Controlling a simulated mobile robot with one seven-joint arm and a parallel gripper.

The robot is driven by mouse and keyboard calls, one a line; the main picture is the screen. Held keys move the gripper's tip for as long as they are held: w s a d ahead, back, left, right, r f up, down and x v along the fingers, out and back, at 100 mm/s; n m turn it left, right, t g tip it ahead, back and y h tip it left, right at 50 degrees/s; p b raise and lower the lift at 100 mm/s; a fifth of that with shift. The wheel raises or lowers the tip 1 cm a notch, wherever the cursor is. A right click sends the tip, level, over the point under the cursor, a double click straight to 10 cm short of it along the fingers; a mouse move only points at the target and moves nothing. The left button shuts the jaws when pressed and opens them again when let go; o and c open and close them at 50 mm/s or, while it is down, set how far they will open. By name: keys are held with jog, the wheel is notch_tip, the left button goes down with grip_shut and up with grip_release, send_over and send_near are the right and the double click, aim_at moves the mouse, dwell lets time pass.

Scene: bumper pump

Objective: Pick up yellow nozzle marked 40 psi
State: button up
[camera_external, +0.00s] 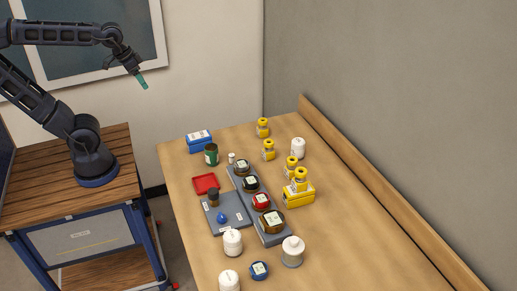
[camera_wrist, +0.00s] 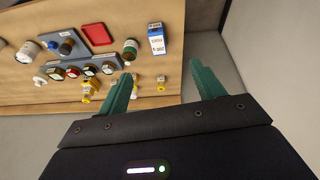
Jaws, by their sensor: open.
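Several yellow nozzles with pale labels stand on the right part of the table. In the external view there is a back one (camera_external: 262,128), one nearer (camera_external: 268,150), one further right (camera_external: 291,166) and one on a yellow block (camera_external: 300,178). The label print is too small to tell which reads 40 psi. The wrist view shows yellow nozzles (camera_wrist: 88,90) beyond the fingers, small and partly hidden. My gripper (camera_external: 142,83) is raised to the left of the table, well apart from the nozzles. Its green fingers (camera_wrist: 163,85) are spread with nothing between them.
A grey rack (camera_external: 273,238) with several round gauges runs along the middle of the table (camera_external: 370,250). A red tray (camera_external: 206,183), blue box (camera_external: 199,141), green jar (camera_external: 211,154) and white bottles (camera_external: 232,242) stand around it. A wooden ledge (camera_external: 380,190) lines the right edge.

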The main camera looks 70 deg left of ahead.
jog(key=w+d+r+n+g+h, duration=0.15)
jog(key=w+n, duration=0.25)
jog(key=w, duration=1)
jog(key=n+g+h, duration=0.3)
jog(key=n, duration=0.9)
send_over(263, 128)
jog(key=w+a, duration=0.1)
jog(key=a, duration=0.5)
notch_tip(263, 128, down, 26)
jog(key=shift+x, duration=5.15)
jog(key=c, duration=1.2)
jog(key=shift+r, duration=0.15)
